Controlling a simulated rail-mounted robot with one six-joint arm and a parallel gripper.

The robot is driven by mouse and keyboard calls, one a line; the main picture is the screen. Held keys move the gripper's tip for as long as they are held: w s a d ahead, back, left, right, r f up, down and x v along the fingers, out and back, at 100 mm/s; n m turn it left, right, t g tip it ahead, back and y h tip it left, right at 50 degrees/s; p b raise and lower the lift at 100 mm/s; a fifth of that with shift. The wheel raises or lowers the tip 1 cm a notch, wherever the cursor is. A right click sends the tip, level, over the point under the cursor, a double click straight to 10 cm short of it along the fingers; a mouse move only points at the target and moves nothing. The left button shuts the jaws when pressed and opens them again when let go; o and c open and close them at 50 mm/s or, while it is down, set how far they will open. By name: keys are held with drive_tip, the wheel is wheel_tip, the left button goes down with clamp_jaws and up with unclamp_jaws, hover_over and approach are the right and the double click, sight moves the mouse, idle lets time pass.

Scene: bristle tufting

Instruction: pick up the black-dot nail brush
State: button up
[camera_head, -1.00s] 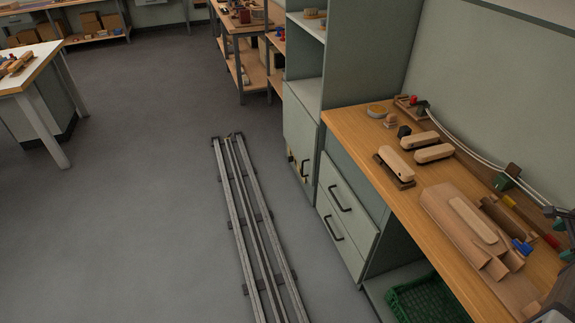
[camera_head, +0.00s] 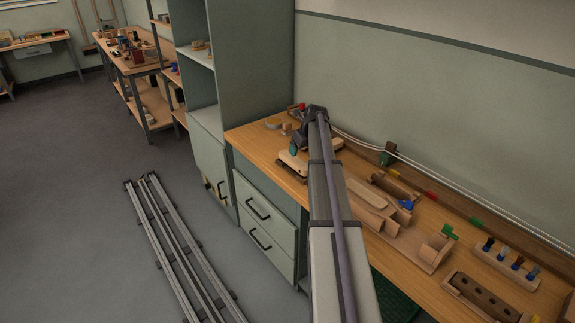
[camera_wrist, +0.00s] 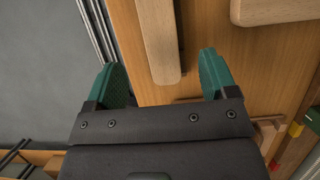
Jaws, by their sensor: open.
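Pale wooden brush bodies lie on the workbench (camera_head: 262,150) under my gripper (camera_head: 296,146), partly hidden by my arm in the head view. One brush body (camera_head: 291,161) shows beside the green fingertips there. In the wrist view my gripper (camera_wrist: 163,78) is open and empty, its green fingers apart. A long rounded wooden brush body (camera_wrist: 158,38) lies ahead, its near end in line with the gap between the fingers. A second brush body (camera_wrist: 275,9) lies to the right at the top. I see no black dot on either, so I cannot tell which is the black-dot nail brush.
A wooden fixture (camera_head: 372,195), a holed block (camera_head: 484,296) and a rack of blue-topped pegs (camera_head: 505,262) stand along the bench to the right. A cable or rod runs along the wall. A tall cabinet (camera_head: 237,70) stands at the left end. The floor shows rails (camera_head: 180,250).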

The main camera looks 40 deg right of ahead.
sight(295, 160)
drive_tip(key=b+x, duration=0.5)
drive_tip(key=shift+f, duration=0.4)
drive_tip(key=shift+w+f+b, duration=0.15)
drive_tip(key=shift+b, duration=0.2)
drive_tip(key=b+x, duration=0.4)
drive_tip(key=x, duration=0.1)
drive_tip(key=shift+w+a+b, duration=0.1)
drive_tip(key=shift+w+b, duration=0.05)
drive_tip(key=shift+b, duration=0.2)
drive_tip(key=shift+r, duration=0.25)
drive_tip(key=shift+c, duration=0.3)
drive_tip(key=c, duration=1)
